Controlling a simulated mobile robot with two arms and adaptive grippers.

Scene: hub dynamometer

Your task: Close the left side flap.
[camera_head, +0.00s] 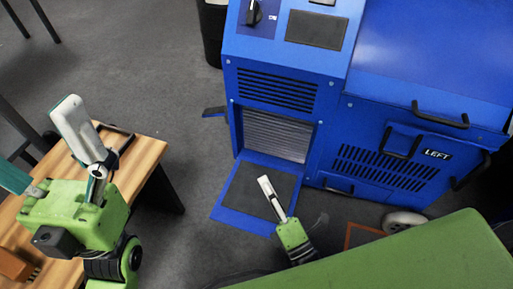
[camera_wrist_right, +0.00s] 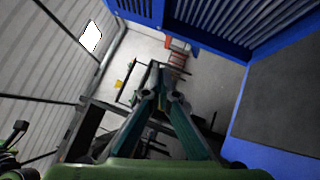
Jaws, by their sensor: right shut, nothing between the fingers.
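The blue machine (camera_head: 340,100) stands at the upper right. A blue-edged flap with a dark inner face (camera_head: 234,213) hangs open and low below its slatted front opening (camera_head: 275,135). The side panel marked LEFT (camera_head: 437,155) looks shut. My right gripper (camera_head: 266,184) is shut and empty, over the open flap in the head view; I cannot tell if it touches it. In the right wrist view, its fingers (camera_wrist_right: 155,72) meet, with a blue-edged dark panel (camera_wrist_right: 285,100) to the right. My left gripper (camera_head: 72,112) is above the wooden table, away from the machine; its jaw opening is unclear.
The wooden table (camera_head: 145,160) stands at the left, under my left arm. Black handles (camera_head: 440,115) stick out from the machine's side. A caster wheel (camera_head: 405,221) is at its base. Grey floor (camera_head: 180,100) is clear between table and machine.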

